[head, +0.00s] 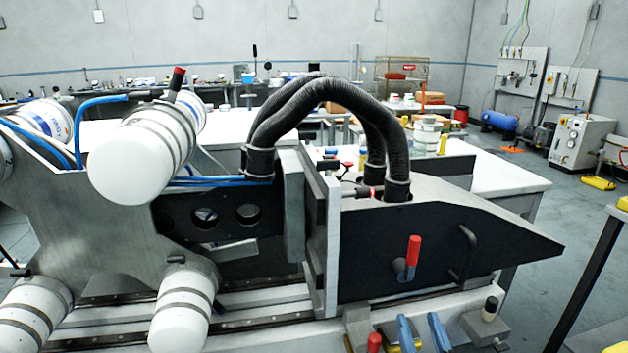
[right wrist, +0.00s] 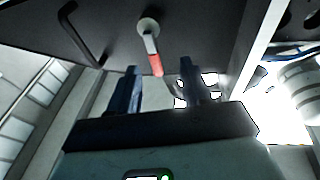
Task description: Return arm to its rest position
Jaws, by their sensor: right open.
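The label magazine has a black wedge-shaped housing (head: 470,240) on its right, with a red-handled lever (head: 413,252) and a black bar handle (head: 463,255) on its side. My right gripper (head: 420,322) is low at the bottom edge of the head view, below the lever, with its two blue fingers apart. In the right wrist view the gripper (right wrist: 161,72) is open with nothing between its fingers. The lever (right wrist: 151,48) shows beyond the fingertips, and the bar handle (right wrist: 82,32) is to its left. My left gripper is not in view.
Two black hoses (head: 330,88) arch over the magazine. White cylinders (head: 142,150) stick out on the left. A metal block with a black knob (head: 486,320) is right of my fingers. A dark-framed table (head: 590,265) stands at the right, with open floor before it.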

